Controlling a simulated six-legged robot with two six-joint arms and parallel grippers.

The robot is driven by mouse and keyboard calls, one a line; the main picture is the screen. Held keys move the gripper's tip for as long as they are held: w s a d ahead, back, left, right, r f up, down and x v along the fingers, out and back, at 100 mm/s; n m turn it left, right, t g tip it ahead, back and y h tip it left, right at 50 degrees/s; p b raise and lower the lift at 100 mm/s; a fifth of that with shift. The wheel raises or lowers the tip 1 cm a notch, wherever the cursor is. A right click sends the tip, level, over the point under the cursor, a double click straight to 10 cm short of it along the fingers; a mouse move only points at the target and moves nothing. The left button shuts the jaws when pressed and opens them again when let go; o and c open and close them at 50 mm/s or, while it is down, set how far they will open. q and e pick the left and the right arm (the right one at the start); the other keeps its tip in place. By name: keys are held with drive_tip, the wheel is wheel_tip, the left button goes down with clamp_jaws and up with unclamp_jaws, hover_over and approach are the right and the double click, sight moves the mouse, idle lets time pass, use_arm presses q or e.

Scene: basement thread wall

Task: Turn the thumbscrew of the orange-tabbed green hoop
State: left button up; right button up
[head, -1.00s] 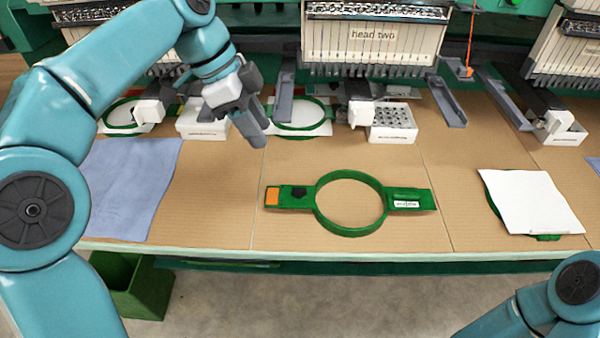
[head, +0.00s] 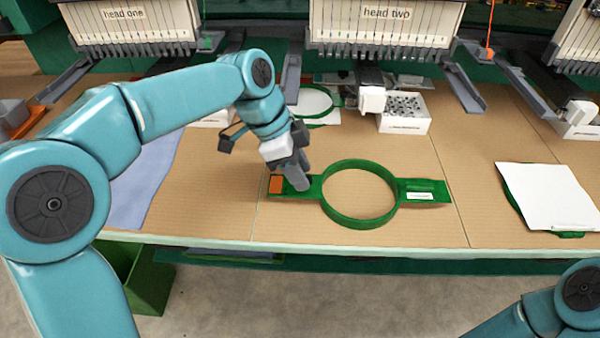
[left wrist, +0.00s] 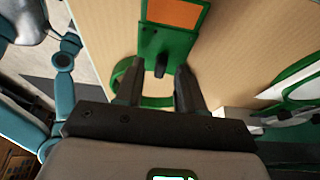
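The green hoop (head: 326,207) lies flat on the table, with a green bracket on each side. Its left bracket ends in an orange tab (head: 276,184), which also shows at the top of the left wrist view (left wrist: 176,12). The black thumbscrew (left wrist: 161,67) stands on that bracket between tab and ring. My left gripper (head: 298,184) is down over the bracket and hides the thumbscrew in the head view. In the left wrist view its two fingers are apart, one on each side of the thumbscrew, with gaps visible. My right gripper is out of view.
A white sheet (head: 549,196) covers another green hoop at the right. A blue cloth (head: 150,185) lies at the left. The table's front edge (head: 350,255) is near; bare table surrounds the hoop.

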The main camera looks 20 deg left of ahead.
use_arm(q)
drive_tip(key=shift+d+f, duration=0.1)
drive_tip(key=shift+f, duration=0.15)
clamp_jaws()
drive_tip(key=shift+n, duration=0.3)
drive_tip(key=n+t, duration=0.1)
drive_tip(key=n, duration=0.2)
drive_tip(key=shift+s+d+b, duration=0.1)
drive_tip(key=shift+b, duration=0.2)
drive_tip(key=n, duration=0.2)
drive_tip(key=n+t+y, duration=0.1)
drive_tip(key=n, duration=0.1)
drive_tip(key=shift+s+d+t+y, duration=0.1)
drive_tip(key=shift+t+y, duration=0.2)
idle(0.7)
